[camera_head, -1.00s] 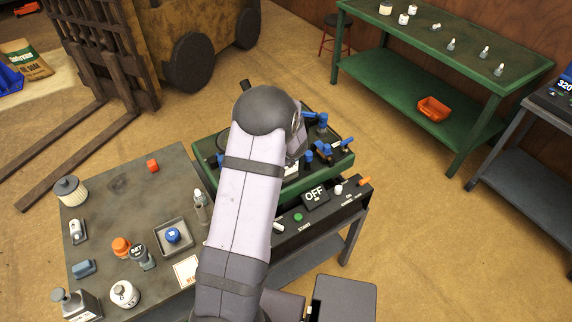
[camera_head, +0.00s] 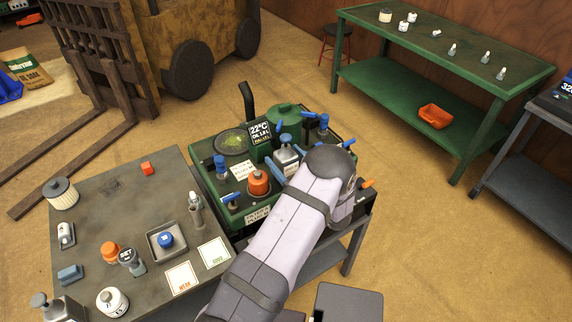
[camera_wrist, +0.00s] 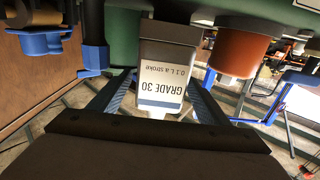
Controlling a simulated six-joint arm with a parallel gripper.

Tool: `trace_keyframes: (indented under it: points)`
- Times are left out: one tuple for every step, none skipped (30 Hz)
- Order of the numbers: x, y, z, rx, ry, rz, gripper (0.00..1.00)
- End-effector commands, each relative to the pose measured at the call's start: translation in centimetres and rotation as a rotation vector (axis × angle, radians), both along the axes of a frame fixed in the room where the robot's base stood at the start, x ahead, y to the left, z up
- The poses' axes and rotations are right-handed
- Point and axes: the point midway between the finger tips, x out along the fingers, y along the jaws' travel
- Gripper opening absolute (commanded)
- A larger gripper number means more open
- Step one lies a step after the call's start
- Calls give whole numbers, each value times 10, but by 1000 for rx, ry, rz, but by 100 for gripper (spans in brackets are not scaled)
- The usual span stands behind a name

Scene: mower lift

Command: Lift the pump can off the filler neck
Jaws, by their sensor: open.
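A silver pump can (camera_head: 287,157) with a pump top stands on the green machine (camera_head: 222,200), just left of my arm's elbow in the head view. In the wrist view the can (camera_wrist: 163,78) appears upside down, with a white label reading "GRADE 30, 0.1 L a stroke". My gripper (camera_wrist: 160,100) is open, with one ridged finger on each side of the can's lower picture part. I cannot tell whether the fingers touch it. The filler neck is hidden.
An orange cap (camera_head: 258,182) stands close beside the can, also in the wrist view (camera_wrist: 238,52). Blue-handled fittings (camera_head: 221,167) surround it on the machine. The grey table (camera_head: 110,215) at left holds another pump can (camera_head: 58,308) and several small items.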

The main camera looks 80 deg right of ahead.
Motion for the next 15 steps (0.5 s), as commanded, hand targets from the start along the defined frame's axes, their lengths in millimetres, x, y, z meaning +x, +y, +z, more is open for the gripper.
trace_keyframes:
  points:
    - [5,-4,2,0,0,2,70]
    - [8,-6,2,0,0,3,70]
    - [11,-9,2,1,0,3,70]
    - [13,-12,2,1,1,2,70]
    - [15,-14,2,0,1,2,70]
    - [18,-17,2,0,1,3,70]
    - [20,-19,1,1,1,3,70]
    - [21,-20,1,1,1,2,70]
    - [23,-22,1,1,1,1,70]
    - [24,-23,1,1,0,1,70]
    - [25,-24,1,1,0,1,70]
    - [26,-25,1,1,0,1,70]
    - [27,-26,1,1,0,0,70]
    - [27,-26,0,1,1,0,70]
    - [27,-26,0,1,0,0,70]
